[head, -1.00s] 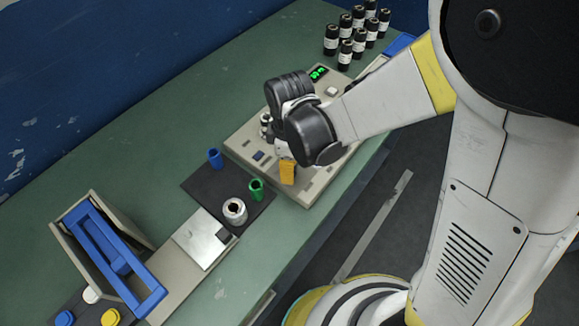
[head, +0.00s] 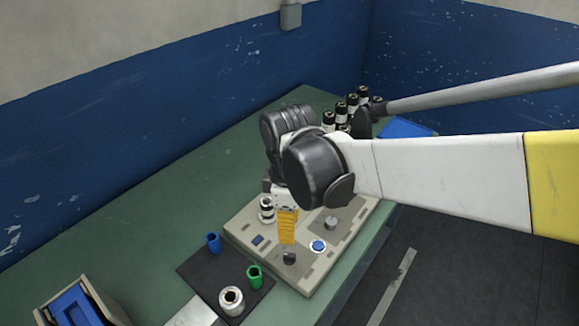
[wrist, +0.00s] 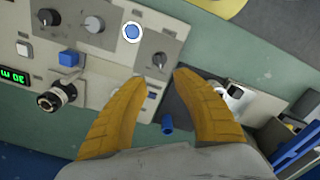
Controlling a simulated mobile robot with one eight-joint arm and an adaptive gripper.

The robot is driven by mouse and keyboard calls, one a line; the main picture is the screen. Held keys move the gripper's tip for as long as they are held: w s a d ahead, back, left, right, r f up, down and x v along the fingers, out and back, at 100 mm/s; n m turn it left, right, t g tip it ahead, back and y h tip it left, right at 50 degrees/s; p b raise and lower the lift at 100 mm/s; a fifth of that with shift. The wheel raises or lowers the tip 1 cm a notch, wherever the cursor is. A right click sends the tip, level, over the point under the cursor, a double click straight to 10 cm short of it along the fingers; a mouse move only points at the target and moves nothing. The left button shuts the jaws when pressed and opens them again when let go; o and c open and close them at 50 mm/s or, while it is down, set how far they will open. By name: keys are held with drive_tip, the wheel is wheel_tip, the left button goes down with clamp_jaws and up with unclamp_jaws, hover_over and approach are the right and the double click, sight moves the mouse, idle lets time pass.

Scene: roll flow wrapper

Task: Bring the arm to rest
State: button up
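My gripper (wrist: 158,95) shows in the wrist view as two orange fingers spread apart with nothing between their tips. It is open and empty above the beige control panel (wrist: 100,88), near a dark knob (wrist: 158,62). In the head view my gripper (head: 287,240) points down over the panel (head: 325,275), its orange fingers overlapping in that view. A black and white roll (head: 267,210) stands on the panel just left of the gripper. The same kind of roll (wrist: 57,97) shows at the left in the wrist view. My arm reaches in from the right.
A dark mat (head: 208,272) beside the panel holds a blue cup (head: 213,243), a green cup (head: 254,277) and a white roll (head: 231,300). Several black rolls (head: 352,104) stand behind my arm. A blue-framed box (head: 75,305) is at lower left. The green bench at left is clear.

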idle(0.4)
drive_tip(key=s+d+r+m+t, duration=0.2)
drive_tip(key=d+r+m+t, duration=0.1)
drive_tip(key=d+m, duration=0.5)
drive_tip(key=s+d+r+m+t, duration=0.3)
drive_tip(key=d+m, duration=0.5)
drive_tip(key=d, duration=0.3)
drive_tip(key=shift+r+t, duration=0.25)
drive_tip(key=shift+t, duration=0.35)
